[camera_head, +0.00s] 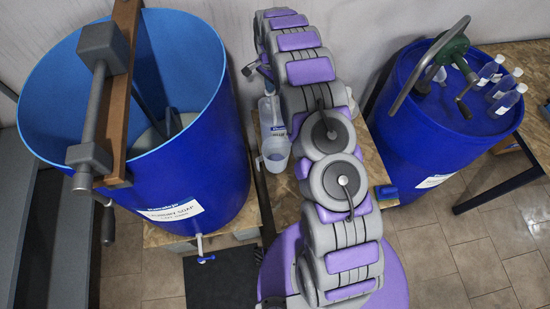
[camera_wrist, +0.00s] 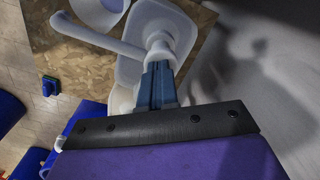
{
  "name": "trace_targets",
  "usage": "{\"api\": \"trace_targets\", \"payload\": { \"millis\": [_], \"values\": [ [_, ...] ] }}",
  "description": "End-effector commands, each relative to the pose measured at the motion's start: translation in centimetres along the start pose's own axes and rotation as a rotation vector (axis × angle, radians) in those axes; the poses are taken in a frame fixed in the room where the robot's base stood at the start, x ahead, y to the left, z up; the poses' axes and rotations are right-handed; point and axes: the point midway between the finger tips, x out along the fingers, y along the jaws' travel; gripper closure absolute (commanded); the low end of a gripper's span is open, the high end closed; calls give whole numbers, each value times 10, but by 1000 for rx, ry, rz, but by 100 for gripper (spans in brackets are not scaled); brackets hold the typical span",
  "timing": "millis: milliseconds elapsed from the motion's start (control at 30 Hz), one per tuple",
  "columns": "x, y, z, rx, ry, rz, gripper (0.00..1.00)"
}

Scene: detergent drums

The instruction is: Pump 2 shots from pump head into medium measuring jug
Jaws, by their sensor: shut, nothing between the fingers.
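The white pump head (camera_wrist: 158,42) is in the middle of the wrist view, its long spout (camera_wrist: 95,38) reaching left. It sits on a pale bottle, which shows in the head view (camera_head: 268,112) on a wooden board, partly hidden by my arm. A translucent measuring jug (camera_head: 275,153) stands in front of the bottle; what seems to be its rim shows at the top of the wrist view (camera_wrist: 100,4). My gripper (camera_wrist: 158,72) is shut and empty, its blue fingertips right at the pump head. I cannot tell whether they touch.
A big open blue drum (camera_head: 190,130) with a tap (camera_head: 203,252) stands at left. A closed blue drum (camera_head: 435,125) with a crank pump (camera_head: 450,48) and several clear bottles (camera_head: 500,85) stands at right. The wall is close behind. Tiled floor (camera_head: 455,245) lies open at front right.

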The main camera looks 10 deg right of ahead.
Motion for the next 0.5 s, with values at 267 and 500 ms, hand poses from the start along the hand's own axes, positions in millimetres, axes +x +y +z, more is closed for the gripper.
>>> {"api": "trace_targets", "payload": {
  "millis": [267,500],
  "values": [
    [-17,0,0,0,-1,1,100],
    [-37,0,0,0,1,-1,100]
  ]
}}
